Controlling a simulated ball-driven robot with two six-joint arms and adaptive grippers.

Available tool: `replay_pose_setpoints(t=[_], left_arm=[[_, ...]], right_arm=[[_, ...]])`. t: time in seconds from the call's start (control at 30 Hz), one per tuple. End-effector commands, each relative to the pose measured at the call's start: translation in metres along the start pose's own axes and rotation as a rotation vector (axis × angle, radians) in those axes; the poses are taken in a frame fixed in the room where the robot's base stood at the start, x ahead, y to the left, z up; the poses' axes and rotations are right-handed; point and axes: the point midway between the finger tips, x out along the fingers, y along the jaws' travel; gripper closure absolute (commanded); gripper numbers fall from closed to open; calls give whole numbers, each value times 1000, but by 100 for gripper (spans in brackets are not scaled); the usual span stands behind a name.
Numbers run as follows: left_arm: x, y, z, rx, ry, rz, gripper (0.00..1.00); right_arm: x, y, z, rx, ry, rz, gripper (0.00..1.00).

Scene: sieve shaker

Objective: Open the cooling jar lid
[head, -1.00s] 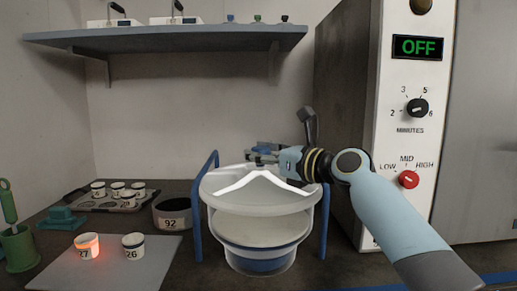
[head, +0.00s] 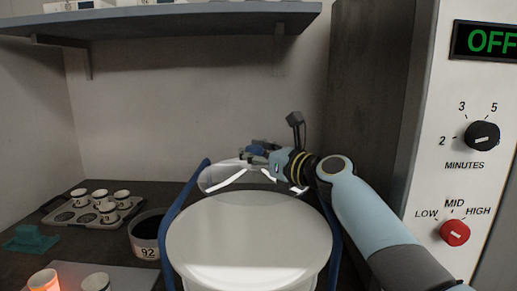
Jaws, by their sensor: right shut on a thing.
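The cooling jar (head: 250,245) stands low in the centre, and its pale round inside shows from above. Its clear lid (head: 215,178) is up behind the jar's far rim, tilted and apart from the pale disc. My right gripper (head: 258,154) is shut on the lid, at a small blue part by the lid's top edge. The fingertips are small and partly hidden here. My left gripper is not in view.
A blue frame (head: 180,220) rises on both sides of the jar. A black pot marked 92 (head: 147,238) stands at left, near a tray of small cups (head: 75,213). A glowing cup (head: 43,281) is at lower left. The sieve shaker (head: 455,130) stands right, its display reading OFF.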

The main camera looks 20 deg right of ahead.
Motion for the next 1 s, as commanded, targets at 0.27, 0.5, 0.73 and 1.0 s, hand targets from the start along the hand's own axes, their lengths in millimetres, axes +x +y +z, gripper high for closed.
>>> replay_pose_setpoints(t=[0.27,0.5,0.73,1.0], left_arm=[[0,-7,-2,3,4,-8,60],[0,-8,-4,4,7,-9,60],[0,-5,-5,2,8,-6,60],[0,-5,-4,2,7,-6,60]], right_arm=[[-1,-3,-2,-6,4,-6,100],[-1,-2,-2,-4,4,-4,41],[0,-1,-1,-3,2,-2,37],[0,-1,26,-7,-3,-3,37]])
